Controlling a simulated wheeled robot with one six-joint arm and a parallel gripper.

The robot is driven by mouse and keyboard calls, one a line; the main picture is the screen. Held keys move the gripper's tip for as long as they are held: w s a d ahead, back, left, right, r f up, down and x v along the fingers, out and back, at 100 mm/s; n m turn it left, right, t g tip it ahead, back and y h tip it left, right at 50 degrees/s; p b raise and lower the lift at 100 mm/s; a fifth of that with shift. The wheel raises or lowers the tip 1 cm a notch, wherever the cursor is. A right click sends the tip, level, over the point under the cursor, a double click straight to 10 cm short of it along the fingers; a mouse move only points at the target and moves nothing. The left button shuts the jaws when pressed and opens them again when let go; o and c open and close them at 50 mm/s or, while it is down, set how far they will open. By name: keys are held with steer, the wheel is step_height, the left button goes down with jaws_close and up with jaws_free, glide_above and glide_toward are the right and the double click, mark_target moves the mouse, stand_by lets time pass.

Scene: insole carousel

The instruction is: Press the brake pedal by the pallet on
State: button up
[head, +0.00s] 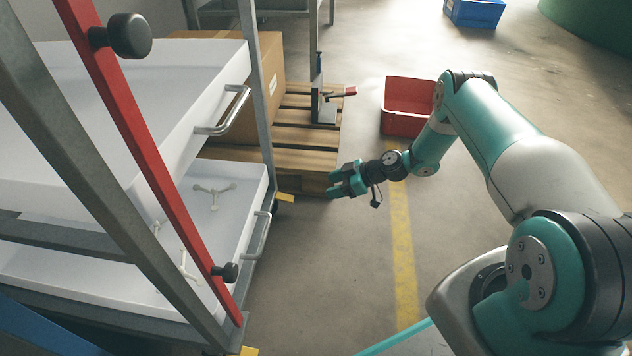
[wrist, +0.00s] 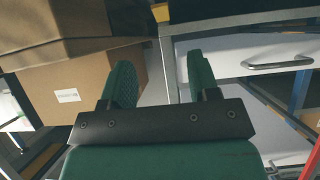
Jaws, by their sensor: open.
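A yellow brake pedal (head: 285,197) sticks out at the rack's far lower corner, just in front of the wooden pallet (head: 262,157). A yellow piece, apparently this pedal, also shows at the top of the wrist view (wrist: 160,12). I cannot tell whether it is up or pressed. A second yellow pedal (head: 249,351) is at the rack's near corner. My gripper (head: 334,185) is open and empty, to the right of the far pedal and apart from it. Its two green fingers (wrist: 160,82) show in the wrist view with nothing between them.
The rack holds white trays (head: 222,85) with projecting handles, and a red bar crosses its near side. A cardboard box (head: 271,70) and a metal clamp-like fixture (head: 322,105) stand on the pallet. A red bin (head: 405,122) is behind my arm. Floor by the yellow line is clear.

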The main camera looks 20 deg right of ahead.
steer(key=v, duration=0.2)
steer(key=shift+s+d+r, duration=0.1)
steer(key=shift+d, duration=0.1)
steer(key=shift+p, duration=0.3)
